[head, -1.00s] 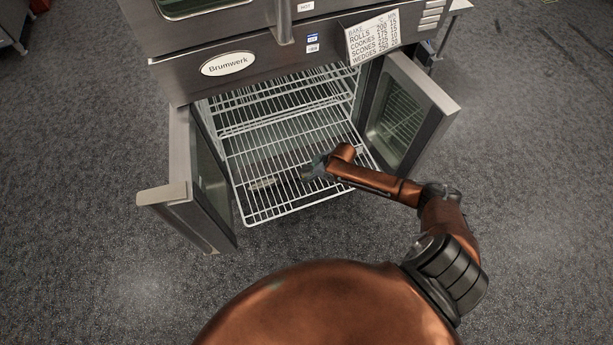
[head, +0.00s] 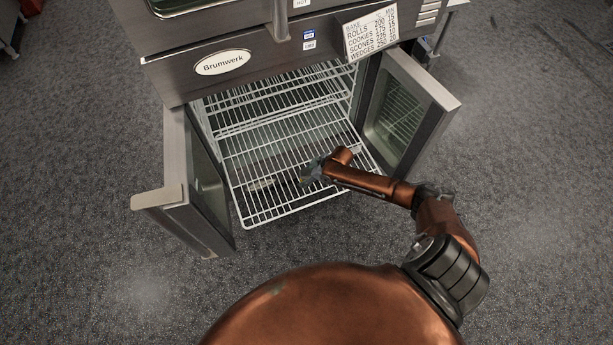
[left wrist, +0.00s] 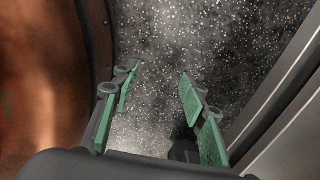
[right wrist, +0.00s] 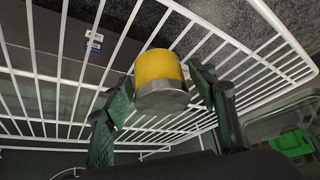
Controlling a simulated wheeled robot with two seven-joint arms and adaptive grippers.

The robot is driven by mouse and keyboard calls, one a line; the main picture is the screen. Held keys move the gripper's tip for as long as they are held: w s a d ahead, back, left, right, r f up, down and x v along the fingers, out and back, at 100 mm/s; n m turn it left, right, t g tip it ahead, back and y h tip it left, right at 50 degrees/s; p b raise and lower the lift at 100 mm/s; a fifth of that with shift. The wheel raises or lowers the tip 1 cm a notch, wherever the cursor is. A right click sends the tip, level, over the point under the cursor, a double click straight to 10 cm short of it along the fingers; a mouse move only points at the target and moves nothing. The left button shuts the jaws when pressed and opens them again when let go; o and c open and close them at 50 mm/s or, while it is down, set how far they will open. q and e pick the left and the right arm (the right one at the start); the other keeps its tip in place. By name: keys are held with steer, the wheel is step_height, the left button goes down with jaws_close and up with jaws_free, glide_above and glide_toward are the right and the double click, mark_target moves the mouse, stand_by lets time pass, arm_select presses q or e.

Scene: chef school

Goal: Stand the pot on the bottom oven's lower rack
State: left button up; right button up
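The bottom oven (head: 290,85) stands open, and its lower rack (head: 285,195) reaches out past the front. My right gripper (head: 311,171) is over the right part of that rack in the head view. In the right wrist view, a small yellow and grey cylinder, which I take for the pot (right wrist: 160,75), is between the fingertips of my right gripper (right wrist: 162,80). Both fingertips lie along its sides, with rack wires behind it. In the head view the gripper hides it, and I cannot tell whether it touches the rack. My left gripper (left wrist: 160,80) is open and empty above the floor.
The left door (head: 190,180) and right door (head: 405,110) are swung outward on both sides of the rack. An upper rack (head: 270,105) sits deeper inside. A bake chart (head: 371,32) hangs above. The left part of the lower rack is clear.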

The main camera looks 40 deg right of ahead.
steer(key=shift+o, duration=0.3)
steer(key=shift+r, duration=0.2)
steer(key=p+v, duration=0.1)
steer(key=v, duration=0.1)
steer(key=shift+d+r, duration=0.1)
steer(key=shift+r, duration=0.3)
arm_select(q)
steer(key=r+p, duration=0.1)
steer(key=p, duration=0.1)
steer(key=s+r+p, duration=0.1)
steer(key=r, duration=0.1)
steer(key=shift+a+r+p, duration=0.2)
steer(key=shift+r+p, duration=0.05)
steer(key=shift+p, duration=0.1)
arm_select(e)
steer(key=v, duration=0.9)
steer(key=shift+s, duration=0.15)
